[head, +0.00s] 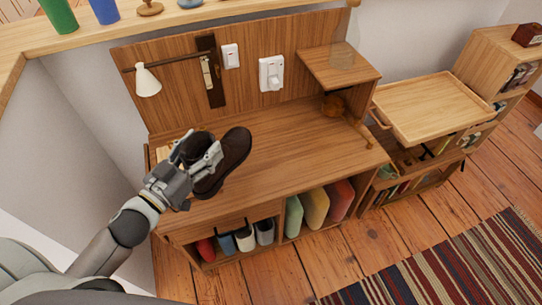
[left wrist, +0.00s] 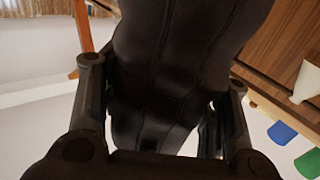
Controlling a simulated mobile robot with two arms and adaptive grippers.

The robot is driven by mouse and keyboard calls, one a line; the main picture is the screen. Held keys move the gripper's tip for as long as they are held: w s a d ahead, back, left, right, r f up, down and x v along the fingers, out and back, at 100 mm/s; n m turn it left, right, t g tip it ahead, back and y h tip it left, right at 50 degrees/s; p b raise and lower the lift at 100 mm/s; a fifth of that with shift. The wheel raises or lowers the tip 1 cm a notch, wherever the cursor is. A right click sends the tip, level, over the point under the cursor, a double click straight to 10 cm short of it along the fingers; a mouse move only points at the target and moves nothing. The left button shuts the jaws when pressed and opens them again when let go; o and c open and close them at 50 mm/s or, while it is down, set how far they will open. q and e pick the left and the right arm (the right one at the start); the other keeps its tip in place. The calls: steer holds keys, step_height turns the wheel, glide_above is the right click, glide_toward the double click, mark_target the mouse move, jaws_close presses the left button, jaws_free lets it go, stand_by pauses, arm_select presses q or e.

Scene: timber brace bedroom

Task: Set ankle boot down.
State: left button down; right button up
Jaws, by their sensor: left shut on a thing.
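The ankle boot (head: 235,152) is dark brown and shows at the left part of the wooden desk in the head view. My left gripper (head: 205,158) is shut on it, with fingers on either side. In the left wrist view the boot (left wrist: 180,60) fills the middle between the two fingers (left wrist: 165,105). The desk (head: 285,140) is a wooden top with a tall back panel. I cannot tell whether the boot touches the desk top or hangs just above it. My right gripper is not in view.
A white lamp (head: 148,82) sticks out from the back panel. A wooden tray (head: 432,106) stands beyond. The desk's middle is clear. Cubbies below hold several items.

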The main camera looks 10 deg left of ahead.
arm_select(q)
steer(key=shift+w+d, duration=0.25)
steer(key=shift+w, duration=0.1)
steer(key=w+d, duration=0.1)
steer(key=w+d+f, duration=0.1)
steer(key=shift+w+d+f, duration=0.25)
steer(key=shift+w, duration=0.05)
steer(key=w+d, duration=0.1)
steer(key=w+d+f, duration=0.1)
steer(key=shift+w+d+f, duration=0.1)
steer(key=shift+w+f, duration=0.15)
steer(key=shift+w, duration=0.1)
steer(key=w+d+f+b, duration=0.1)
steer(key=w+d+f, duration=0.1)
steer(key=f, duration=0.3)
steer(key=w+d+f+b, duration=0.1)
steer(key=w+d+f, duration=0.1)
steer(key=f, duration=0.2)
steer(key=shift+w+f, duration=0.3)
steer(key=shift+f, duration=0.05)
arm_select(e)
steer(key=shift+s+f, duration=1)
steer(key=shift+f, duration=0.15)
